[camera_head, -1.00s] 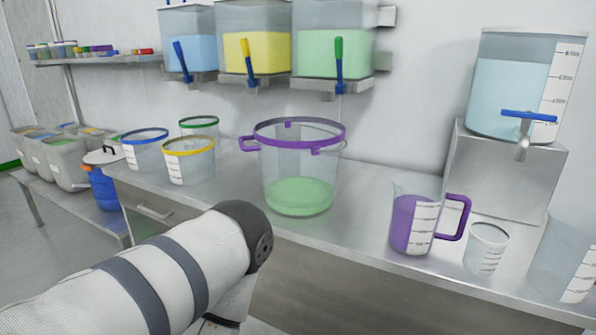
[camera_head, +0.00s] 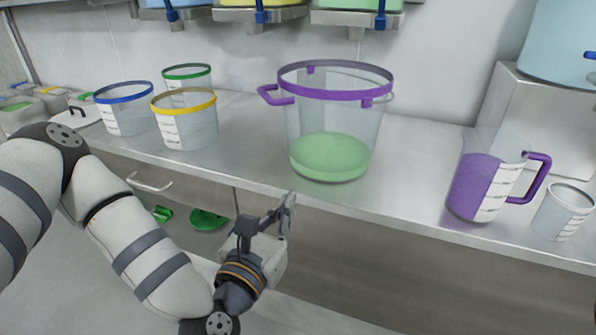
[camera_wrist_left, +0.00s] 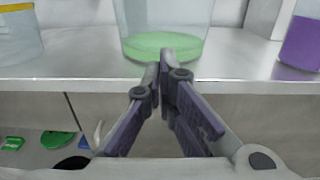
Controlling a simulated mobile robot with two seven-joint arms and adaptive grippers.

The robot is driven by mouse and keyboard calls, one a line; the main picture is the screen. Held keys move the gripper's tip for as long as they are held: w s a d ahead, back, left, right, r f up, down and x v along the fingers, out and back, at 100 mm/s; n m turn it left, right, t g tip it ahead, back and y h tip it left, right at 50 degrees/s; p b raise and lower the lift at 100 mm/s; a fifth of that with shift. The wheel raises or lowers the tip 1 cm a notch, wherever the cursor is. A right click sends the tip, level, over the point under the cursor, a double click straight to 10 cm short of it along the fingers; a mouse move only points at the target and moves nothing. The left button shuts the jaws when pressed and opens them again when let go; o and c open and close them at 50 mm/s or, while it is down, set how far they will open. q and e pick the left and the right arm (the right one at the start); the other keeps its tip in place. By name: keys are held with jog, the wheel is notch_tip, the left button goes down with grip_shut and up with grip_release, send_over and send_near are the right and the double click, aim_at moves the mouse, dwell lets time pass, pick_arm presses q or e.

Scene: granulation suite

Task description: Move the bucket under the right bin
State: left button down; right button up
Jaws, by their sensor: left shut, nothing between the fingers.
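The bucket (camera_head: 333,120) is clear with a purple rim and purple side handles, and holds some green liquid. It stands upright on the steel counter near its front edge, below the bin with green contents (camera_head: 355,5). My left gripper (camera_head: 291,200) is shut and empty, in front of the counter edge, lower than the bucket and apart from it. In the left wrist view the closed fingertips (camera_wrist_left: 165,55) point toward the bucket's base (camera_wrist_left: 163,45). Two more bins, with yellow (camera_head: 262,3) and blue contents, hang to the left; their tops are cut off. My right gripper is not in view.
Smaller clear containers with blue (camera_head: 124,112), yellow (camera_head: 186,125) and green rims stand left of the bucket. A jug with purple liquid (camera_head: 478,190) and a small clear cup (camera_head: 562,212) stand to the right. The counter between bucket and jug is clear.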

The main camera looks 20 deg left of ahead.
aim_at(317, 161)
pick_arm(q)
jog(key=w, duration=1.3)
jog(key=shift+w+d, duration=0.15)
jog(key=shift+d, duration=0.2)
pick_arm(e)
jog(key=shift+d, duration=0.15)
